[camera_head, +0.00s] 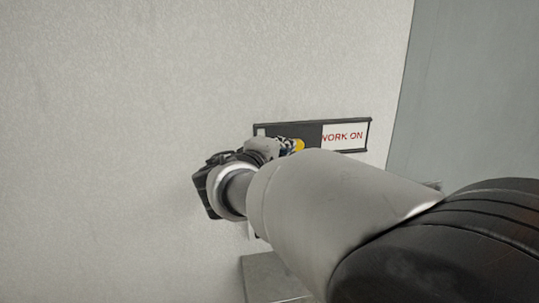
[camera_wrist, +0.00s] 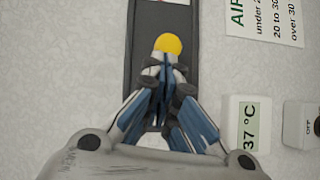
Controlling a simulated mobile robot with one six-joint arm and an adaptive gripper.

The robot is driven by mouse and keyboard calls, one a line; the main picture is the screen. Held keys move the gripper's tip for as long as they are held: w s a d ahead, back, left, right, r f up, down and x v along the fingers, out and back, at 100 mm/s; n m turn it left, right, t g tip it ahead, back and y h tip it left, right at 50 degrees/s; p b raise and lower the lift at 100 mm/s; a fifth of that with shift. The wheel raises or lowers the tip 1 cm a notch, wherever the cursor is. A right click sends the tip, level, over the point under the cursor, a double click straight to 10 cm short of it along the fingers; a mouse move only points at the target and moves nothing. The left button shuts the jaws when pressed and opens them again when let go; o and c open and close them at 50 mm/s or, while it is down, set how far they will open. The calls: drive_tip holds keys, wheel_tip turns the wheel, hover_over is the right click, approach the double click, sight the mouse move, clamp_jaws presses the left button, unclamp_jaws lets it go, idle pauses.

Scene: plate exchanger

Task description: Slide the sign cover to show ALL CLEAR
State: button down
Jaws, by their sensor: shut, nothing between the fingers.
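A sign in a dark frame (camera_head: 367,136) is on the wall, with red "WORK ON" lettering (camera_head: 343,136) showing in its right part. A dark sliding cover (camera_head: 309,132) covers the part left of the lettering. The cover carries a yellow knob (camera_head: 299,145), which also shows in the wrist view (camera_wrist: 168,43). My gripper (camera_head: 287,145) is shut and empty, its fingertips just left of the knob in the head view. In the wrist view, the fingertips (camera_wrist: 167,62) are close below the knob; I cannot tell whether they touch. My arm and fingers hide part of the sign.
In the wrist view, a white label starting "AIR" (camera_wrist: 264,20), a display reading 37 °C (camera_wrist: 247,124) and a switch marked OFF (camera_wrist: 302,124) sit right of the sign. In the head view, a grey box (camera_head: 262,282) stands below; the wall left is bare.

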drive_tip(key=d+b, duration=0.2)
drive_tip(key=d, duration=0.2)
drive_tip(key=w+d+b, duration=0.1)
drive_tip(key=d+b, duration=0.1)
drive_tip(key=d, duration=0.2)
drive_tip(key=w+d+b, duration=0.1)
drive_tip(key=d+b, duration=0.2)
drive_tip(key=d, duration=0.2)
drive_tip(key=shift+w, duration=0.25)
drive_tip(key=shift+a, duration=0.1)
drive_tip(key=v, duration=1.2)
